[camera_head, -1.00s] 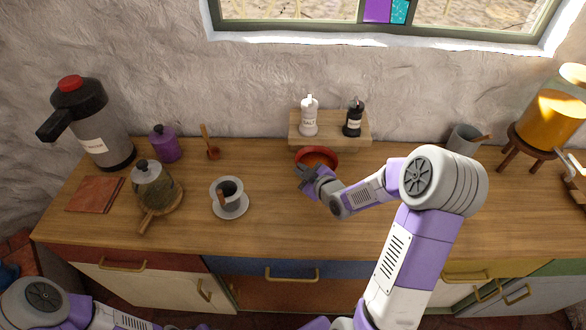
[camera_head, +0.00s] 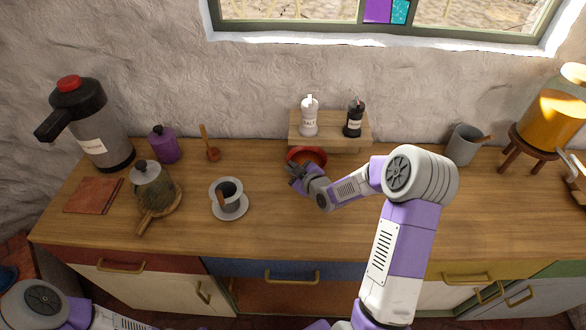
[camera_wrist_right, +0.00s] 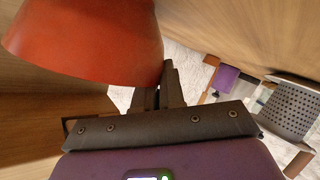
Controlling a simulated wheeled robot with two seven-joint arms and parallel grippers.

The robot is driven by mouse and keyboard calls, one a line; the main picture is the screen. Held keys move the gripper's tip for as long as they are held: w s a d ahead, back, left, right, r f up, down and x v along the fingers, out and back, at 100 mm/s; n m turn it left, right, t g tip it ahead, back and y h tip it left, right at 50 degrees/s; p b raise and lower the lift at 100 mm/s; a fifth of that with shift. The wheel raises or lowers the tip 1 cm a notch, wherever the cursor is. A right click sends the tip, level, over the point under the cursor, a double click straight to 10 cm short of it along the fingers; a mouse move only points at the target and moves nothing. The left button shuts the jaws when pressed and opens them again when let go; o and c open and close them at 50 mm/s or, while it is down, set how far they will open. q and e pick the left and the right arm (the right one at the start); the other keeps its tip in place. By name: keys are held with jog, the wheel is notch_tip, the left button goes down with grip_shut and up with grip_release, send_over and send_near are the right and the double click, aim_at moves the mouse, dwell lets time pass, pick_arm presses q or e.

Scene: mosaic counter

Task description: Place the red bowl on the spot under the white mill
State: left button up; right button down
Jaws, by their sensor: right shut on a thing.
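The red bowl (camera_head: 307,154) is upright at the back of the counter, in front of and partly below the small wooden shelf. My right gripper (camera_head: 297,170) is shut on its near side. In the right wrist view the bowl (camera_wrist_right: 90,40) fills the upper left, its wall at the fingers (camera_wrist_right: 160,90). I cannot tell whether the bowl touches the counter. The white mill (camera_head: 308,118), labelled as salt, stands at the left of the shelf (camera_head: 345,145). The counter beneath it is partly hidden by the bowl. My left gripper is outside the head view; only its arm shows.
A black mill (camera_head: 353,120) stands at the right on the shelf. A grey mug (camera_head: 463,146) and a drink dispenser (camera_head: 553,118) are to the right. A white cup on a saucer (camera_head: 230,210) and a teapot (camera_head: 153,190) are left. The front middle counter is clear.

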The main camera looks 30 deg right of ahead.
jog(key=c, duration=1.2)
grip_release()
jog(key=shift+s+r, duration=0.15)
jog(key=p+v, duration=0.1)
jog(key=v, duration=1)
jog(key=shift+s+p, duration=0.3)
jog(key=shift+s, duration=0.05)
jog(key=shift+r, duration=0.15)
